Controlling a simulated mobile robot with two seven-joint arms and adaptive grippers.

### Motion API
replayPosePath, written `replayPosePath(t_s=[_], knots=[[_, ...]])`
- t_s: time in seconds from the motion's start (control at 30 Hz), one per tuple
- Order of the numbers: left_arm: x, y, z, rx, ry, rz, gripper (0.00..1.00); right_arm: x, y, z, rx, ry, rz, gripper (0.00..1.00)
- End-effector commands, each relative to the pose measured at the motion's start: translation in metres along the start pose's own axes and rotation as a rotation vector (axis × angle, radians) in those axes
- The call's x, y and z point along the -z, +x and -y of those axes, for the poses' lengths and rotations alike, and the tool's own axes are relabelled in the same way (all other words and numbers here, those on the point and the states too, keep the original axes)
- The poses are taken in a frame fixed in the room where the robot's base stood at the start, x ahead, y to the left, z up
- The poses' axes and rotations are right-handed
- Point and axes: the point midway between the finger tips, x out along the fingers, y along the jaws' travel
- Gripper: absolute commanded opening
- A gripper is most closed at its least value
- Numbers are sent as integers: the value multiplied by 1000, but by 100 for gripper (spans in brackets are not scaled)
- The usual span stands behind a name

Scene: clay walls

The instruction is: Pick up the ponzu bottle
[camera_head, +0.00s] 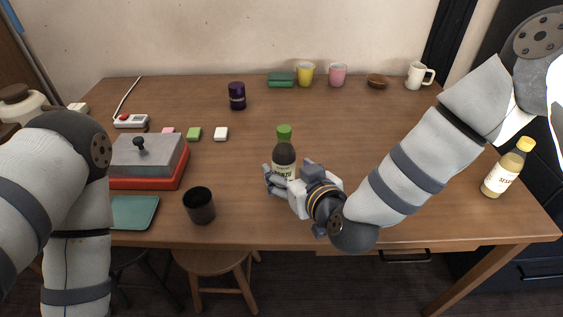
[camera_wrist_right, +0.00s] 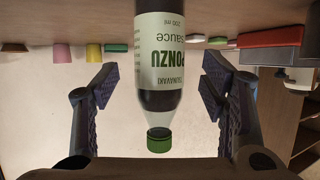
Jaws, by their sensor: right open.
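The ponzu bottle (camera_head: 284,155) is dark with a green cap and a pale label, and it stands upright on the wooden table. My right gripper (camera_head: 275,181) is at the bottle, low on its near side, and hides its lower part. In the right wrist view, which is upside down, the bottle (camera_wrist_right: 159,60) stands between the two spread fingers of my right gripper (camera_wrist_right: 160,88). Gaps show on both sides, so the fingers do not touch it there. My left arm comes in at the left, but its gripper is not in view.
A black cup (camera_head: 199,206) stands left of the bottle, near a red-based grill box (camera_head: 146,165) and a teal tray (camera_head: 134,212). A sesame bottle (camera_head: 508,168) stands at the right edge. Cups (camera_head: 338,75) and a mug (camera_head: 418,76) line the back. The middle table is mostly clear.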

Motion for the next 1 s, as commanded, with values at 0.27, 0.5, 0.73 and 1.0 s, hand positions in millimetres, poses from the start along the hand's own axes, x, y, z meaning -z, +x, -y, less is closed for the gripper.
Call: replayPosePath(t_s=[0.27, 0.5, 0.73, 1.0], knots=[[-8, 12, 0, 1, 0, 37, 25, -1, 44, 2, 0, 1, 2, 66], [-7, 11, 0, 1, 0, 32, 25, 2, 44, 2, 0, -1, -1, 57], [-7, 11, 0, 1, 0, 32, 25, 2, 44, 2, 0, 0, -1, 5], [-6, 10, 0, 1, 0, 30, 25, 4, 43, 2, 0, -1, -3, 3]])
